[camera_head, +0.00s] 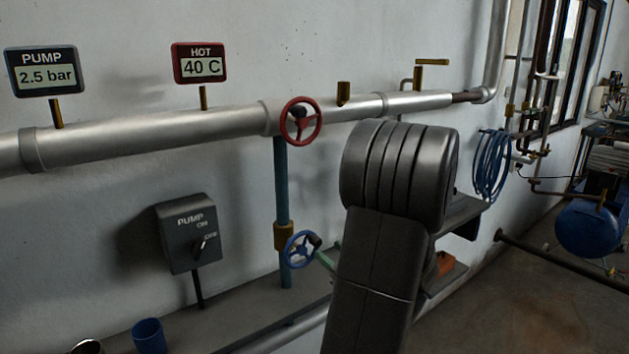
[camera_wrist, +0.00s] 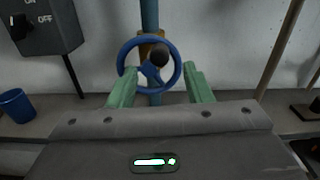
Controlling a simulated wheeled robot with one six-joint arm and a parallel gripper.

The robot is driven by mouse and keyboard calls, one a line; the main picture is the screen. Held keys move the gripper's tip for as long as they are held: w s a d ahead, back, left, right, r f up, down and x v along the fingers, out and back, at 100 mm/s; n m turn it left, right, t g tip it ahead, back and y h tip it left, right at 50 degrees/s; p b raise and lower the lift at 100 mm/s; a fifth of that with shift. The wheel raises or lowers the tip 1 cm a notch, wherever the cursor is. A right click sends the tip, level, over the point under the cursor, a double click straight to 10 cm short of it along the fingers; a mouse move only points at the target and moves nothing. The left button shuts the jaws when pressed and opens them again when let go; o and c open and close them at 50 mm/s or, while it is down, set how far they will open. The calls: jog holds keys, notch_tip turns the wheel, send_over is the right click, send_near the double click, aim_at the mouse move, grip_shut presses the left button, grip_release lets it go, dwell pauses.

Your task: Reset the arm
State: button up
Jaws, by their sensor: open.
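My gripper (camera_wrist: 160,73) shows in the wrist view as two green fingers spread apart, with nothing held between them. A blue handwheel (camera_wrist: 131,52) with a dark knob lies ahead, between the fingertips in that picture. I cannot tell whether the fingers touch it. In the head view the blue handwheel (camera_head: 290,250) sits on a blue vertical pipe with a brass fitting. One green finger shows beside it, and my dark arm hides the rest of the gripper.
A grey pump switch box (camera_head: 187,232) is left of the blue handwheel. A red handwheel (camera_head: 301,121) is on the silver pipe (camera_head: 180,124) above. A blue cup (camera_head: 149,336) stands on the ledge.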

aim_at(319, 243)
jog(key=p+x, duration=0.1)
jog(key=x, duration=0.6)
jog(key=shift+s+n+b, duration=0.2)
jog(key=shift+n+b, duration=0.1)
jog(key=shift+n, duration=0.1)
